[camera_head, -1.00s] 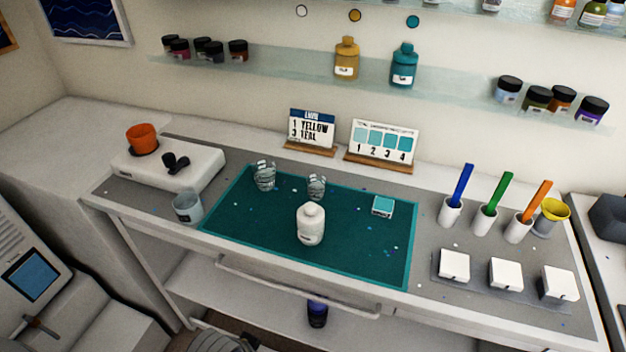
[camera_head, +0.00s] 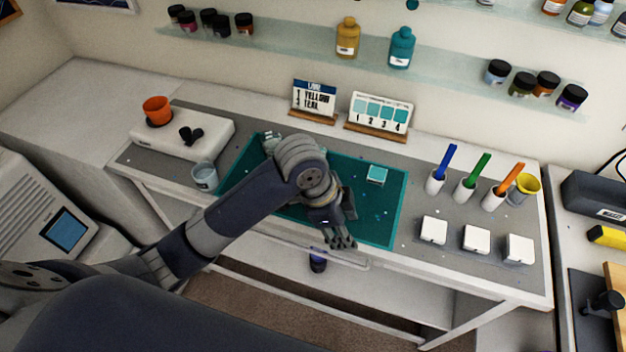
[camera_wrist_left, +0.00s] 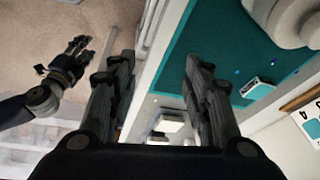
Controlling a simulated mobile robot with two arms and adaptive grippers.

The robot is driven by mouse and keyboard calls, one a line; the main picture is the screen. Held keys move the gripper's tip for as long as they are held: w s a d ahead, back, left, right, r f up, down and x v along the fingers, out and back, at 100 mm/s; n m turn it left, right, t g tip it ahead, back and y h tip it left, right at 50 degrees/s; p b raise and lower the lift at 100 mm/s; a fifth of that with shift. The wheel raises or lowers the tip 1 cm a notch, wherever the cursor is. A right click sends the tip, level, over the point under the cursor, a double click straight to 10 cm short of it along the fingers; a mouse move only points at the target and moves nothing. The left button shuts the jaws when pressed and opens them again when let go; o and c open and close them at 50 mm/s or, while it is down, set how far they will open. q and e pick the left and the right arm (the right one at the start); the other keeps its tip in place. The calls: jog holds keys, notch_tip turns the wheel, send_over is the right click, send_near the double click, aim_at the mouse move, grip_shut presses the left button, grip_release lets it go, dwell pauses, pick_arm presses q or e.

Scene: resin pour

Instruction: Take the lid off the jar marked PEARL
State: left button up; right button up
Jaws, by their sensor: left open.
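No label reading PEARL is legible in any view. My left gripper (camera_head: 342,240) is over the front edge of the table. In the left wrist view the left gripper (camera_wrist_left: 158,66) is open, with nothing between its fingers. A rounded white object (camera_wrist_left: 290,18), probably the white bottle, is beside it at the upper right, on the teal mat; my arm hides it in the head view. A dark jar (camera_head: 317,262) sits on the shelf under the table. My right gripper (camera_wrist_left: 75,48) shows only in the wrist view, away from the table; its opening is unclear.
The teal mat (camera_head: 385,215) holds a small teal box (camera_head: 376,174). Pale blocks (camera_head: 476,239) and cups with coloured sticks stand to the right. A clear cup (camera_head: 204,177) is at the left. Wall shelves (camera_head: 290,52) hold several lidded jars; their labels are unreadable.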

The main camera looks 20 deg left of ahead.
pick_arm(q)
jog(key=w+a+r+m+g+y, duration=0.1)
jog(key=w+a+r+m+y, duration=0.15)
jog(key=w+a+r, duration=0.35)
jog(key=w+a+r+m+g+y, duration=0.1)
jog(key=w+a+r+m, duration=0.25)
jog(key=r, duration=0.35)
jog(key=f+p, duration=0.1)
jog(key=f, duration=0.4)
jog(key=shift+d, duration=0.2)
jog(key=f+p, duration=0.1)
jog(key=f, duration=0.2)
jog(key=f+p, duration=0.1)
jog(key=f, duration=0.1)
jog(key=shift+s+a+p, duration=0.15)
jog(key=shift+s+p, duration=0.15)
jog(key=shift+f, duration=0.25)
jog(key=c, duration=0.8)
pick_arm(e)
jog(key=s+d+f, duration=0.1)
jog(key=s+f, duration=0.4)
jog(key=s, duration=0.3)
jog(key=s+d+f+g, duration=0.1)
jog(key=s+d+f, duration=0.1)
jog(key=s+f, duration=0.4)
jog(key=shift+s, duration=1.1)
